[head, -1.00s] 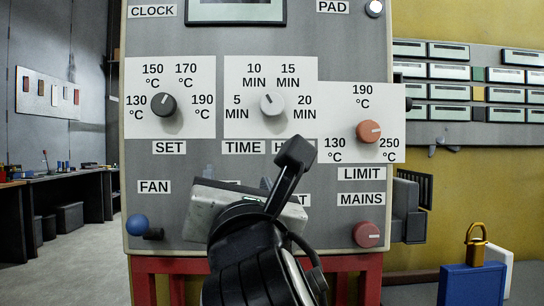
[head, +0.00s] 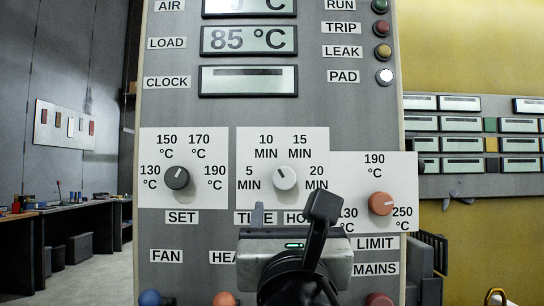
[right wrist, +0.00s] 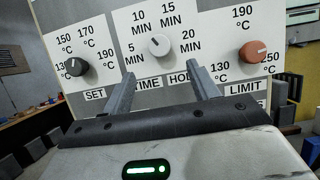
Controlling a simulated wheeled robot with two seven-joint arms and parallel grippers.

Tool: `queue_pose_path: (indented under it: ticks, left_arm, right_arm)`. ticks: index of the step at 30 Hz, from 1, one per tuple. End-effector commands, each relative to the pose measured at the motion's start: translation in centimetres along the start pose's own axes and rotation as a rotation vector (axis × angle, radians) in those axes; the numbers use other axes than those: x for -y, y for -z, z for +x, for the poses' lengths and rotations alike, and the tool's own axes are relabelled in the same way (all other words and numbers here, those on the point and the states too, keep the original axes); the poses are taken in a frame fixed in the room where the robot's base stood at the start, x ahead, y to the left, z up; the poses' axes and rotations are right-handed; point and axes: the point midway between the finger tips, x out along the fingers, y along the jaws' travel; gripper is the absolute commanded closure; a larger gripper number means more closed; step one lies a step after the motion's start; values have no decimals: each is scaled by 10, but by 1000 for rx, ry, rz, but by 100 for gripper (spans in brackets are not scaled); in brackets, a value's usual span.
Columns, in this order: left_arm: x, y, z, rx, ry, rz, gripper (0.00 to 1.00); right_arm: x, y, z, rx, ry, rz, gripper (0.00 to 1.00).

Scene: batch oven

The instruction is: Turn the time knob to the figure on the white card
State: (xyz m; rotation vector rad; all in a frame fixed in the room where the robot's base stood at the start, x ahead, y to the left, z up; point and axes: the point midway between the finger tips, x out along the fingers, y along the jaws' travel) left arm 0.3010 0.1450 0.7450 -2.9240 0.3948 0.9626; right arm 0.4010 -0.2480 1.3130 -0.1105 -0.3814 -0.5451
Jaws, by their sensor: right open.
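The white time knob (head: 284,177) sits on a white dial plate marked 5, 10, 15 and 20 MIN. Its mark seems to point up and slightly left, towards 10 MIN. It also shows in the right wrist view (right wrist: 159,46), beyond and between the fingers. My right gripper (head: 284,214) is just below the knob, over the TIME label row. In the right wrist view its two fingers (right wrist: 160,72) are spread and empty, apart from the knob. I cannot pick out a separate white card with a figure. My left gripper is not in view.
The grey set knob (head: 177,177) is left of the time knob, the orange limit knob (head: 381,203) right. The load display (head: 248,40) reads 85 °C.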

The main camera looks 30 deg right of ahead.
Motion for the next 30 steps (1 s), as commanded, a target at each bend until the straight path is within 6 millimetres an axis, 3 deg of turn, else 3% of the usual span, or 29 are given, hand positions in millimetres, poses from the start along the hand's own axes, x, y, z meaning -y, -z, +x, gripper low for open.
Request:
queue_pose_path:
  ticks: [3,15,28,30]
  left_arm:
    - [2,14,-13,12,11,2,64]
    - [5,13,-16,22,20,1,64]
    - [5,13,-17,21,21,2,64]
    - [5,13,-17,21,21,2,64]
  right_arm:
    - [1,-7,27,-4,5,-6,40]
    - [0,-2,93,1,1,2,40]
    - [-1,0,103,1,-1,3,40]
    - [-1,0,103,1,-1,3,57]
